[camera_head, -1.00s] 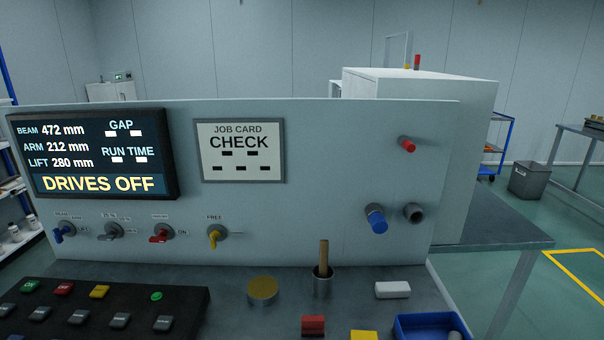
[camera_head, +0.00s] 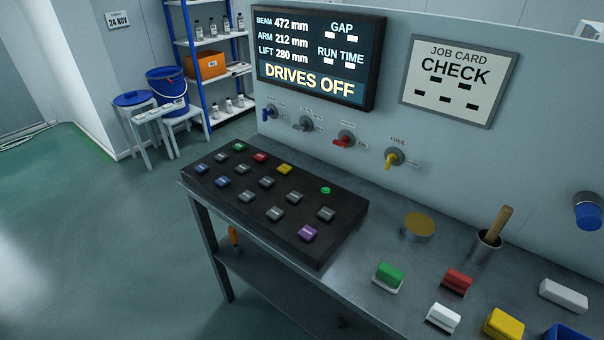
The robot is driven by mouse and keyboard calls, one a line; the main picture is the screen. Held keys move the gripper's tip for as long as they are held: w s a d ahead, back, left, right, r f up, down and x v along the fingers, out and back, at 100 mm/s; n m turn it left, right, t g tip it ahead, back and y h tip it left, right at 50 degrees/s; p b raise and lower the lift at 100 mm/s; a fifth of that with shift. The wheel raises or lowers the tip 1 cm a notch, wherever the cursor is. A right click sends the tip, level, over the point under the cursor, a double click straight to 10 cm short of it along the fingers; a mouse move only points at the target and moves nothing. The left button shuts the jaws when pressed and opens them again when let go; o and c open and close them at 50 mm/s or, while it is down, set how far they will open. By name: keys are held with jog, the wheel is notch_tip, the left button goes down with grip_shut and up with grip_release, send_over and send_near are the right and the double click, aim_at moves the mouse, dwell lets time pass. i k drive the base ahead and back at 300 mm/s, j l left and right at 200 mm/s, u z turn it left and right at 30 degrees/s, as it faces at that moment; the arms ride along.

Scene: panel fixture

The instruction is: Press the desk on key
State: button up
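The black key desk (camera_head: 330,245) lies on the bench below the display. It carries rows of keys: a green key (camera_head: 239,146), a red key (camera_head: 260,157) and a yellow key (camera_head: 284,169) in the back row. Several blue and grey keys and a purple key (camera_head: 307,232) are in front. A small round green button or lamp (camera_head: 325,190) sits at the right. The key labels are too small to read, so I cannot tell which one is the on key. The display (camera_head: 318,55) reads DRIVES OFF. My gripper is not in view.
Knobs, including a yellow one (camera_head: 393,158), line the panel above the desk. A brass disc (camera_head: 418,226), a cup with a wooden handle (camera_head: 488,240) and coloured blocks, including a green one (camera_head: 388,277), stand to the right. Open floor (camera_head: 90,250) lies left of the bench.

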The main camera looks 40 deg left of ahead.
aim_at(239, 146)
jog(key=u, duration=1.4)
